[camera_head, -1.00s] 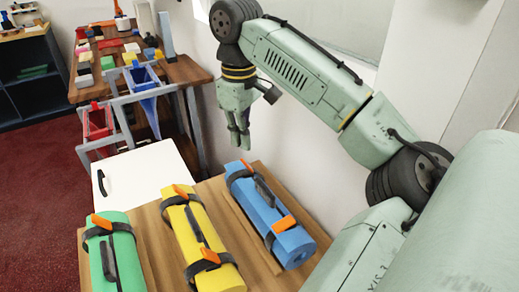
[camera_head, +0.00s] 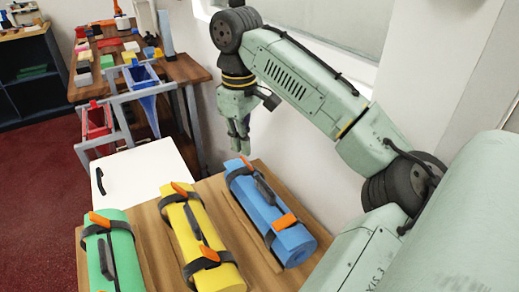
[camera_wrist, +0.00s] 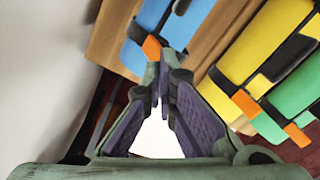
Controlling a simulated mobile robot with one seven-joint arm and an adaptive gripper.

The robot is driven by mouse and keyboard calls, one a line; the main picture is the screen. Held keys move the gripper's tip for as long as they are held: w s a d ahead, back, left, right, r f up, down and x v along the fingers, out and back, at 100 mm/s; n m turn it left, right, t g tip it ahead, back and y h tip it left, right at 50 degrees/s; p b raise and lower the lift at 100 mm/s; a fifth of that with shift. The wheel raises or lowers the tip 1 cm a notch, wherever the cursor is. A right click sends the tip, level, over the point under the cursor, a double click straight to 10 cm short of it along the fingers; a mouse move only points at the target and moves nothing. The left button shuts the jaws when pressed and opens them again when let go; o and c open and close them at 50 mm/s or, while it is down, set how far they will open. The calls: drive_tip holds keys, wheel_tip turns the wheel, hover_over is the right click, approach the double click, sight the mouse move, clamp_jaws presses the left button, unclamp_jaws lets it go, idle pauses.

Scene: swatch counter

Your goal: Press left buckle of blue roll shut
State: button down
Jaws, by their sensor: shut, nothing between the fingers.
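The blue roll (camera_head: 268,205) lies on the wooden top with two dark straps. Its far-left buckle (camera_head: 246,163) is an orange tab that sticks up at an angle. Its other orange buckle (camera_head: 284,222), near the front end, looks flatter against the roll. My gripper (camera_head: 240,150) is shut and empty, pointing down just above and beyond the roll's far end. In the wrist view, the blue roll (camera_wrist: 188,18) shows past my fingertips (camera_wrist: 163,78), and an orange buckle (camera_wrist: 151,47) appears right beyond them. I cannot tell whether they touch it.
A yellow roll (camera_head: 193,228) and a green roll (camera_head: 122,255) lie left of the blue one, both with orange buckles. A white panel (camera_head: 150,170) is beyond them. The wall (camera_head: 290,130) is close on the right. A cluttered table (camera_head: 180,72) stands at the back.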

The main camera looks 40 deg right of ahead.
sight(241, 173)
drive_tip(key=shift+f, duration=0.1)
idle(0.6)
drive_tip(key=shift+f, duration=0.95)
drive_tip(key=shift+b, duration=0.3)
drive_tip(key=shift+a+f+b, duration=0.2)
drive_tip(key=shift+f+b, duration=0.05)
drive_tip(key=shift+f, duration=0.65)
drive_tip(key=shift+a+f+b, duration=0.15)
drive_tip(key=shift+f+b, duration=0.05)
drive_tip(key=shift+f, duration=0.65)
wheel_tip(241, 173, up, 8)
drive_tip(key=p, duration=0.9)
